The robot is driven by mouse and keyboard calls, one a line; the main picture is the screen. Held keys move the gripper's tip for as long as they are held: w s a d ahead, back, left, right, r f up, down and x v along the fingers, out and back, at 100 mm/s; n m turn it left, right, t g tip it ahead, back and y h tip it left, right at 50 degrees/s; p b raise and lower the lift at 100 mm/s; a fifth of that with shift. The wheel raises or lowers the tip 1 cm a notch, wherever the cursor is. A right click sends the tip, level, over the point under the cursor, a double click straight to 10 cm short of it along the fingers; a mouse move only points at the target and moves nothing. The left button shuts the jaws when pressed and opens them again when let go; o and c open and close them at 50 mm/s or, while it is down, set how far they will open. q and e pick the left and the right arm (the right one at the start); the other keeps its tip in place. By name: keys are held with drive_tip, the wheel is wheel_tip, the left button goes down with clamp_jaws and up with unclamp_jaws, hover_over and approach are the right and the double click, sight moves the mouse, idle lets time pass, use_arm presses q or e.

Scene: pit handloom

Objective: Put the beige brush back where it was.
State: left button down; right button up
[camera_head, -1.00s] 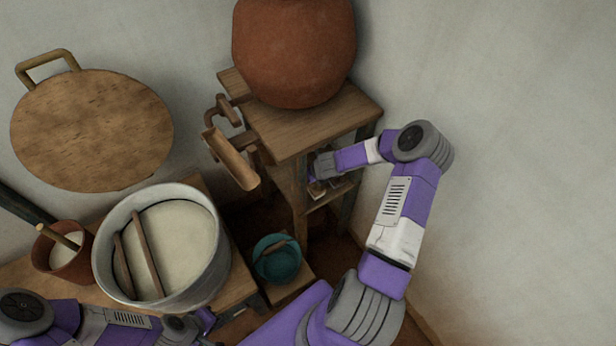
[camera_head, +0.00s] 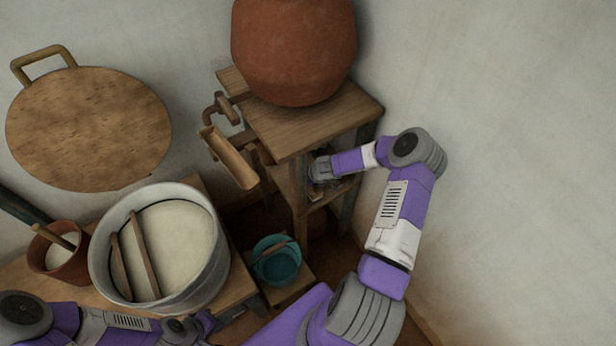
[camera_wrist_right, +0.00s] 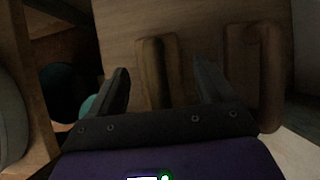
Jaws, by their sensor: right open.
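The beige brush (camera_wrist_right: 153,72) appears as a dull tan, rounded block lying on the wooden shelf (camera_wrist_right: 195,35) in the right wrist view. My right gripper (camera_wrist_right: 165,82) is open, with one finger on each side of it and visible gaps. In the head view my right gripper (camera_head: 318,170) reaches under the stand's top; its fingers and the brush are hard to make out there. My left gripper (camera_head: 203,324) is at the bottom of the head view, by the white-filled vat; its jaws are unclear.
A redder brown brush-like piece (camera_wrist_right: 250,75) lies just right of the right gripper. The wooden stand (camera_head: 310,122) carries a large clay pot (camera_head: 293,50). A teal bucket (camera_head: 276,262) is below, and the grey vat (camera_head: 215,270) stands to its left.

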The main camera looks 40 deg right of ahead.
drive_tip(key=p+v, duration=0.3)
drive_tip(key=v, duration=0.9)
idle(0.4)
